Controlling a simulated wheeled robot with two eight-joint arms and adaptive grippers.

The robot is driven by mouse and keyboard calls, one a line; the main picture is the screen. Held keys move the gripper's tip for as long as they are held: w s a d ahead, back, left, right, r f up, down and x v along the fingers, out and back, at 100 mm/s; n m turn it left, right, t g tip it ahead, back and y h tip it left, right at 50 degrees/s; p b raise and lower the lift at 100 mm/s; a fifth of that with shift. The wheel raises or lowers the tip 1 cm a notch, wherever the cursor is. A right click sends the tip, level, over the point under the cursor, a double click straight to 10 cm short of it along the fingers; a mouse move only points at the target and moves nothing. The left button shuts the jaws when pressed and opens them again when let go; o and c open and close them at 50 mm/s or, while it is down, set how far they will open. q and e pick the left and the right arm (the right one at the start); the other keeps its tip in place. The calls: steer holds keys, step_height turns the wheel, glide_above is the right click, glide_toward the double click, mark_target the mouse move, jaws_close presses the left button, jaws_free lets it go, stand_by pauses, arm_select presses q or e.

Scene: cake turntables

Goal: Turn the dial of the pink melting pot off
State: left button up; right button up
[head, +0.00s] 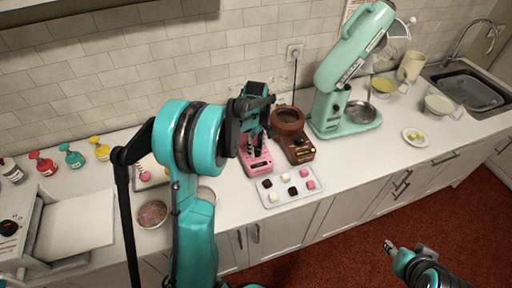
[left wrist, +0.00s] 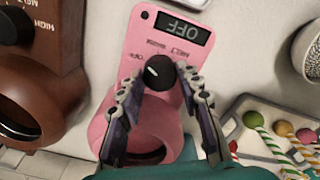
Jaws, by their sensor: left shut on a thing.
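The pink melting pot (head: 258,166) stands on the counter, left of the brown pot; my left arm and gripper partly cover it in the head view. In the left wrist view its pink front panel (left wrist: 142,48) appears upside down, with a lit display (left wrist: 182,29) reading OFF. The black dial (left wrist: 155,72) has a white mark pointing to the upper left of that view. My left gripper (left wrist: 153,82) has its fingers on both sides of the dial, shut on it. My right gripper (head: 389,246) is low, over the red floor, away from the counter; its jaw state is unclear.
The brown melting pot (head: 297,146) stands close beside the pink one. A tray of sweets (head: 284,200) lies in front. A mint stand mixer (head: 345,100) is to the right. A bowl (head: 152,214) and several coloured bottles are left.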

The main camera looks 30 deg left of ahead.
mark_target(256, 150)
arm_select(q)
steer(key=shift+n, duration=1.2)
steer(key=o, duration=1.2)
steer(key=shift+c, duration=0.2)
step_height(256, 150, up, 12)
